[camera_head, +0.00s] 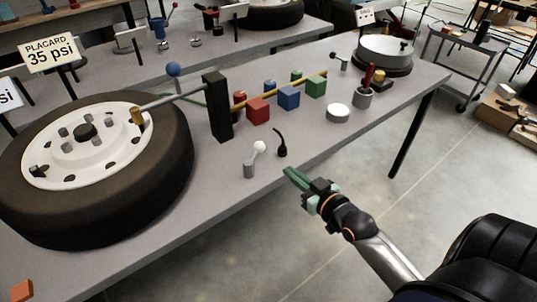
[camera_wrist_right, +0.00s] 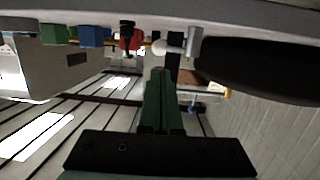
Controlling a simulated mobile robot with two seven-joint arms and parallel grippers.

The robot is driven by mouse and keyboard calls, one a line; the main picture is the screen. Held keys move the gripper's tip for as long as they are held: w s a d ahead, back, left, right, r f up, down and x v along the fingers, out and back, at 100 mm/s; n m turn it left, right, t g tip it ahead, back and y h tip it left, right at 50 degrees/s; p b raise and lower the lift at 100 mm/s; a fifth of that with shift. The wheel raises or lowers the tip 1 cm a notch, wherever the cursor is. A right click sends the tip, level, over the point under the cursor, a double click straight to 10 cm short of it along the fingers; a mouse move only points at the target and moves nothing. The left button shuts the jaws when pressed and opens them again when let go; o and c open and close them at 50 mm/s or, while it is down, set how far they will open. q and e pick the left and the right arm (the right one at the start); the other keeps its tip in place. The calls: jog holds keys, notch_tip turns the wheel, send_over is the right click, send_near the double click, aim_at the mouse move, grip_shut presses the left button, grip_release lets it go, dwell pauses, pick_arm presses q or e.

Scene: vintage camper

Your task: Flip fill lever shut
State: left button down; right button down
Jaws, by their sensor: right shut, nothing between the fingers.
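A small lever with a white ball knob (camera_head: 260,147) stands on a grey cylindrical post (camera_head: 249,170) near the table's front edge; it appears to be the fill lever. Its arm tilts up and to the right. My right gripper (camera_head: 290,175) is shut and empty, its green fingers pointing toward the lever from just off the table edge, apart from it. In the right wrist view, the fingertips (camera_wrist_right: 158,74) lie close to the white knob (camera_wrist_right: 168,47) and grey post (camera_wrist_right: 194,43) without clear contact. My left gripper is not in view.
A large wheel (camera_head: 170,185) lies to the left. A black upright post (camera_head: 217,107) and red (camera_head: 258,111), blue (camera_head: 289,98) and green (camera_head: 316,86) blocks stand behind. The floor in front is clear.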

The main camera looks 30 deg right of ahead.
send_near(262, 150)
jog(key=w, duration=0.2)
jog(key=w+f, duration=0.1)
jog(key=w, duration=0.2)
jog(key=shift+w+b, duration=0.15)
jog(key=shift+b, duration=0.2)
jog(key=shift+w+f, duration=0.15)
jog(key=shift+w, duration=0.6)
